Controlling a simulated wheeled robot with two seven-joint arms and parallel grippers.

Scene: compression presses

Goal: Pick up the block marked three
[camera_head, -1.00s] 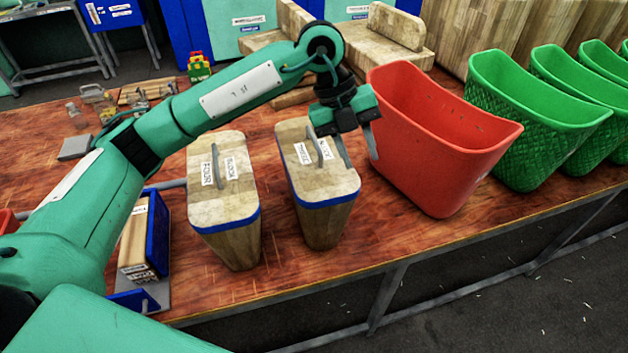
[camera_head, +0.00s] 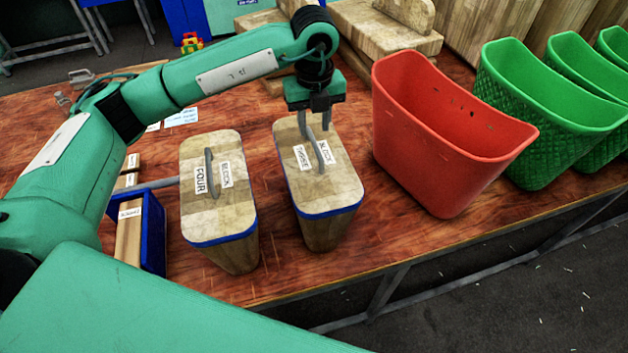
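The block marked three (camera_head: 335,190) is a wooden block with a blue band below its top. It stands upright on the table, with a grey bar handle (camera_head: 322,155) between its two labels. My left gripper (camera_head: 314,128) points down over the far end of this handle. Its two fingers are apart, seemingly one on each side of the handle, and I see no clear grip on it. The block marked four (camera_head: 218,205) stands upright to the left, with a similar handle. My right gripper is out of view.
A red bin (camera_head: 440,140) stands close to the right of block three, and green bins (camera_head: 545,125) stand beyond it. A blue tray (camera_head: 154,235) with wooden pieces is at the left. Wooden slabs (camera_head: 385,50) lie behind. The table (camera_head: 290,285) has a bare front edge.

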